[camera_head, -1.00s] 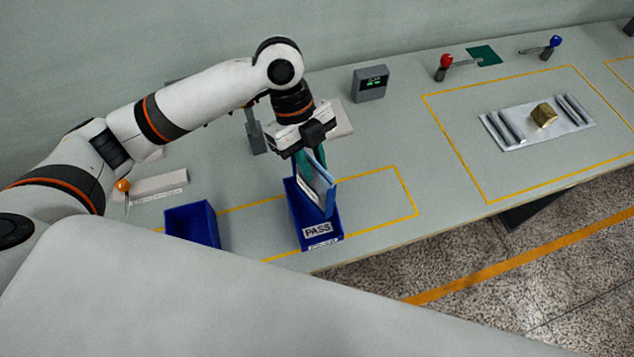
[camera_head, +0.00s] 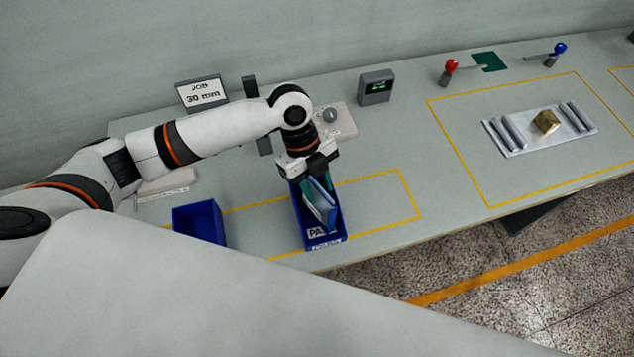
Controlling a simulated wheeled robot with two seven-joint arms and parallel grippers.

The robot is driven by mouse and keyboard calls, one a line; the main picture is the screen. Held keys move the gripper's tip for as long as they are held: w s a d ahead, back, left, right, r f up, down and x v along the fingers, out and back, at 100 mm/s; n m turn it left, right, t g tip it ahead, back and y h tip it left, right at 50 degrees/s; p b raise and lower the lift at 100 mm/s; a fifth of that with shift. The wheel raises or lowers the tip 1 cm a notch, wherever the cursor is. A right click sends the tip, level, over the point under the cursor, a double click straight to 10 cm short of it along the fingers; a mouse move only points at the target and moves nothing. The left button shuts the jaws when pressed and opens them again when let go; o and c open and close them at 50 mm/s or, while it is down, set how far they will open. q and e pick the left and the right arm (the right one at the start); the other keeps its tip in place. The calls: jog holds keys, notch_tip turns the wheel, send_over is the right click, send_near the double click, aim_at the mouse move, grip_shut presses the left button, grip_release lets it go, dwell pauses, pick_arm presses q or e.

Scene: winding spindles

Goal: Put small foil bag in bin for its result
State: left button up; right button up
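The foil bag (camera_head: 320,207) shows as a flat blue and pale packet, tilted inside the blue bin labelled PASS (camera_head: 325,240). My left gripper (camera_head: 311,178) is right above this bin, pointing down, with the bag's upper end at its fingers. It appears shut on the bag, though the fingertips are largely hidden. A second blue bin (camera_head: 199,222) stands to the left; its label is not visible. My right gripper is not in view.
A sign reading JOB 30 mm (camera_head: 202,93) and a small display box (camera_head: 376,87) stand at the back. A tray (camera_head: 513,150) with metal rollers and a brass block lies at the right. Red (camera_head: 450,68) and blue (camera_head: 559,49) knobbed levers are behind it.

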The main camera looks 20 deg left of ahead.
pick_arm(q)
jog(key=shift+o, duration=0.5)
jog(key=shift+r, duration=0.1)
jog(key=b+v, duration=0.3)
jog(key=v, duration=0.8)
jog(key=shift+w, duration=0.1)
jog(key=shift+a+r, duration=0.2)
jog(key=shift+r, duration=0.25)
